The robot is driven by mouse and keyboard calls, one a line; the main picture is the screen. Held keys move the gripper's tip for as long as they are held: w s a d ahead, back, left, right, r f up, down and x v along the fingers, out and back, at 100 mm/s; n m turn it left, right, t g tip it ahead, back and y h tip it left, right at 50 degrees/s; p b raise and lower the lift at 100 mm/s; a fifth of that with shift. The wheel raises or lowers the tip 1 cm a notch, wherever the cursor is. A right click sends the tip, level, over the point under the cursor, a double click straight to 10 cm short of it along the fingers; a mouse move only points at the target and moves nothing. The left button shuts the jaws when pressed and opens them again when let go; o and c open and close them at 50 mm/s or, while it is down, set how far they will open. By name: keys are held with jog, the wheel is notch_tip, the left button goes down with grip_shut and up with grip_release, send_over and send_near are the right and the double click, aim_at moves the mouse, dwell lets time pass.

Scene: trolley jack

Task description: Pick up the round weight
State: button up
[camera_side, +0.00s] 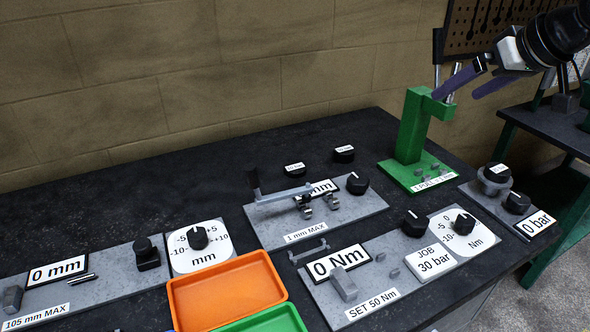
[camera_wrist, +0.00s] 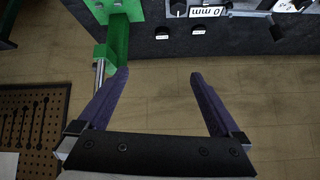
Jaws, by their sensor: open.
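Two dark round pieces with small white labels lie on the black bench behind the middle grey panel: one on the left (camera_side: 294,170) and one on the right (camera_side: 344,155). They look like round weights, but the labels are too small to read, so I cannot tell which is meant. They also show as dark shapes near the top of the wrist view, one left (camera_wrist: 162,31) and one right (camera_wrist: 199,31). My gripper (camera_side: 457,96) is open and empty, high at the right by the top of the green post (camera_side: 412,127). In the wrist view its purple fingers (camera_wrist: 158,74) are wide apart.
A metal rod (camera_wrist: 99,74) on the green stand is close to my left finger in the wrist view. Grey panels with knobs, an orange tray (camera_side: 226,290) and a green tray fill the front. The back left bench is clear.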

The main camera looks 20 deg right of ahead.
jog(key=w+a+f, duration=0.1)
jog(key=w+a, duration=0.3)
jog(key=w, duration=0.8)
jog(key=n+g, duration=0.2)
send_over(296, 167)
jog(key=s, duration=0.5)
jog(key=f, duration=2.5)
jog(key=shift+w+f, duration=0.1)
jog(key=shift+w, duration=0.15)
jog(key=shift+x, duration=2.95)
jog(key=shift+a, duration=0.2)
jog(key=c, duration=1.5)
